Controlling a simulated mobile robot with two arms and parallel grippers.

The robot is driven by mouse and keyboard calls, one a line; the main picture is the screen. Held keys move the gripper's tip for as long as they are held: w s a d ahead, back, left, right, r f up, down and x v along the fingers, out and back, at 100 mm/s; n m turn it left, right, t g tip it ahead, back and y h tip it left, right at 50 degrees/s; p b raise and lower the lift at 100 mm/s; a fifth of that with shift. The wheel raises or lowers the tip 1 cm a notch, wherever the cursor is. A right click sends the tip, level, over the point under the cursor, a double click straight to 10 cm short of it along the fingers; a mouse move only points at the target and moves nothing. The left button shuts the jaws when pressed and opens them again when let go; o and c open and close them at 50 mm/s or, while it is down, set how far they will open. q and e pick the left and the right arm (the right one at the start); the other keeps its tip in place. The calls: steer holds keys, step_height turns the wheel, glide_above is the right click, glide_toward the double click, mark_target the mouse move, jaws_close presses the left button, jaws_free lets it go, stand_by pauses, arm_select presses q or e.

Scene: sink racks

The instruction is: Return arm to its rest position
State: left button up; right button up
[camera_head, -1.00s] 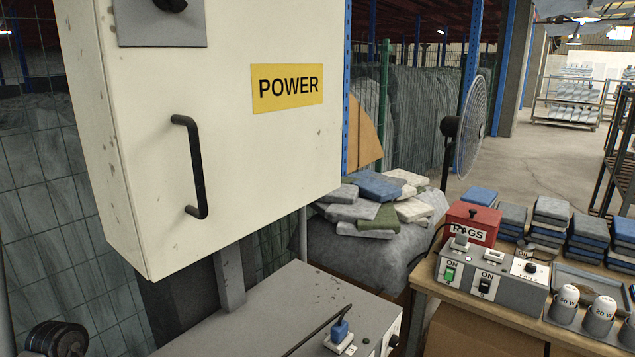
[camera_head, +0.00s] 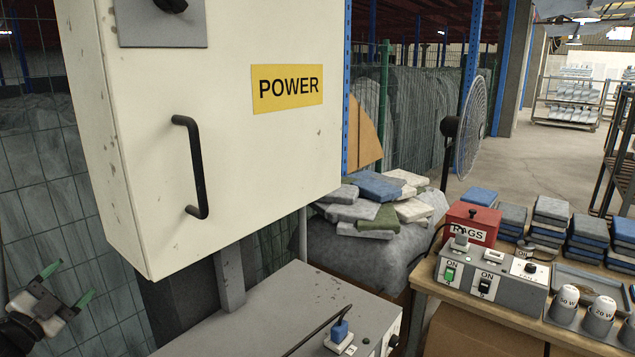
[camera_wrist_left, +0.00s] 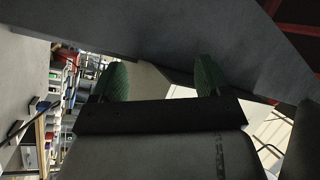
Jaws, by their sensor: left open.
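My left gripper (camera_head: 68,284) is at the lower left of the head view, with its two green fingers spread apart and nothing between them. It is in front of the wire mesh fence, left of and below the cream power cabinet (camera_head: 235,150), and apart from it. In the left wrist view the gripper (camera_wrist_left: 161,78) also shows two green fingertips wide apart, with a grey surface beyond them. My right gripper is in neither view.
The cabinet has a black handle (camera_head: 195,168) and its door looks shut. A grey box (camera_head: 255,315) stands below it. At the right, a wooden bench (camera_head: 470,301) holds a switch box (camera_head: 515,284), a red rags box (camera_head: 471,222) and stacked pads. A fan (camera_head: 472,125) stands behind.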

arm_select(q)
steer(key=a+f+n+g+y, duration=0.2)
steer(key=a+f+n+y, duration=0.1)
steer(key=a+n+y, duration=0.4)
steer(key=s+d+f+n+g, duration=0.1)
steer(key=s+d+f+g, duration=0.3)
steer(key=f, duration=0.9)
steer(key=s+d+f+n+g+y, duration=0.1)
steer(key=s+f, duration=0.4)
steer(key=f, duration=0.9)
steer(key=s+d+f+n+g, duration=0.1)
steer(key=s+d+f+g, duration=0.3)
steer(key=f, duration=0.9)
steer(key=s+d+f+g+h, duration=0.1)
steer(key=s+d+f+g, duration=0.1)
steer(key=s+d+f, duration=0.5)
steer(key=s+d+f+g+h, duration=0.1)
steer(key=s+d+f+g, duration=0.1)
steer(key=s+f, duration=0.8)
steer(key=s+d+f+g, duration=0.2)
steer(key=s+d, duration=0.4)
steer(key=s, duration=0.4)
steer(key=s+d+f+n+g+h, duration=0.1)
steer(key=s+d+f, duration=0.2)
steer(key=s+d, duration=0.4)
steer(key=s, duration=0.4)
steer(key=shift+d+f+g, duration=0.25)
steer(key=shift+g, duration=0.15)
